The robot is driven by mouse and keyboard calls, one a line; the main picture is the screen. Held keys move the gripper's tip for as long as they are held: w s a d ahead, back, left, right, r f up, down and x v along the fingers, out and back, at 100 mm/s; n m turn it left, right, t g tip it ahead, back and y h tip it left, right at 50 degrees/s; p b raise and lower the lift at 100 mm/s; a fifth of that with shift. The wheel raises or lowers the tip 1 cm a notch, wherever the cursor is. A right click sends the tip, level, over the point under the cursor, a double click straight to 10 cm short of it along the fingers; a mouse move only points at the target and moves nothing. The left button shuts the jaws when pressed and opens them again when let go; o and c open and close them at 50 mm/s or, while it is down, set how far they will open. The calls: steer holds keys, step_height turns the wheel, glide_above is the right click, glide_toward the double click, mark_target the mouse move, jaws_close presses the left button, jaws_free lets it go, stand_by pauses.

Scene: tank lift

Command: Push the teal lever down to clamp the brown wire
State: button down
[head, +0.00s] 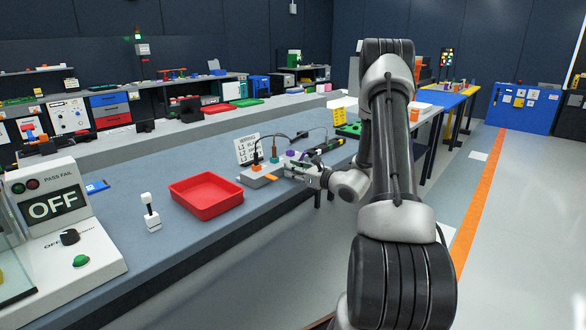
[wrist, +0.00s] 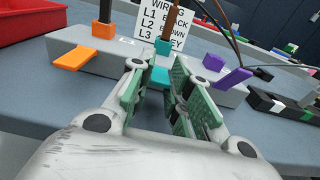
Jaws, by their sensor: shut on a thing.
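The teal lever (wrist: 159,77) sticks out of the grey terminal block (wrist: 110,50) toward me, between the fingers of my gripper (wrist: 157,68). My gripper is shut on it, with a green-padded finger on each side. Its exact tilt is hard to tell because the fingers partly hide it. The brown wire (wrist: 172,22) comes down from above into the teal entry (wrist: 162,47) just behind the lever. In the head view my gripper (head: 310,173) is at the front of the terminal block (head: 262,178), and the lever is not clear there.
An orange lever (wrist: 82,58) is left of the teal one and a purple lever (wrist: 228,79) is right of it. A wiring card (head: 247,149) stands behind the block. A red tray (head: 206,208) lies to the left. Dark wires (wrist: 215,25) arch over the block's right side.

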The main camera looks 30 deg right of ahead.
steer(key=shift+f+t+y, duration=0.3)
steer(key=shift+f+t, duration=0.05)
steer(key=shift+t, duration=0.45)
steer(key=c, duration=1.3)
jaws_free()
steer(key=shift+s+d, duration=0.1)
steer(key=shift+s, duration=0.05)
steer(key=v, duration=1.1)
steer(key=shift+s+f, duration=0.2)
steer(key=shift+s, duration=0.15)
steer(key=shift+d, duration=0.1)
